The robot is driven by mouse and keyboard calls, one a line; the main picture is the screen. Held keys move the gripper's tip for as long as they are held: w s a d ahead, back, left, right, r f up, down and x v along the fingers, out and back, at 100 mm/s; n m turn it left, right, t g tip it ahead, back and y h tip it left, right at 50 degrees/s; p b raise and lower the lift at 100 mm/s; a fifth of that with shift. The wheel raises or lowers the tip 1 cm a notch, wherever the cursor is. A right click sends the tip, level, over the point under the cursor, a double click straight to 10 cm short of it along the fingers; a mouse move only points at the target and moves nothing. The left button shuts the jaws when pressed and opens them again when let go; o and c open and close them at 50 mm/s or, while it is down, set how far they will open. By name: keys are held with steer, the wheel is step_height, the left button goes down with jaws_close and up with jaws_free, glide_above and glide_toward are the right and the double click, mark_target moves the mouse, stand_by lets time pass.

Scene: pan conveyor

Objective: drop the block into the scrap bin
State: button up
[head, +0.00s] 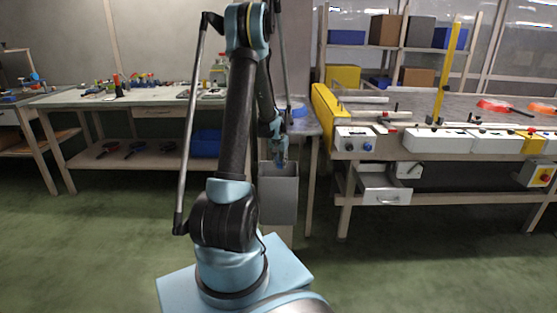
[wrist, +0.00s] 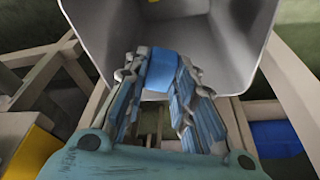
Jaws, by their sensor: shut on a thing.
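A blue block (wrist: 162,72) sits between the two fingers of my gripper (wrist: 164,66) in the wrist view, and the gripper is shut on it. The grey scrap bin (wrist: 225,60) opens in front of the fingertips, and the block shows against its mouth and near rim. In the head view my gripper (head: 281,160) points down at the top of the grey bin (head: 279,207). The block cannot be made out clearly there. How deep the block is relative to the rim cannot be told.
The conveyor bench (head: 420,140), with a yellow end guard (head: 330,115), stands right of the bin. A workbench (head: 140,98) with small tools stands to the left. A blue box (wrist: 276,139) shows low right in the wrist view. Green floor is clear in front.

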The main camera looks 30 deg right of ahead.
steer(key=shift+f, duration=0.25)
steer(key=o, duration=0.8)
steer(key=shift+r, duration=0.1)
steer(key=v, duration=1.1)
steer(key=shift+a+r, duration=0.15)
steer(key=shift+r, duration=0.2)
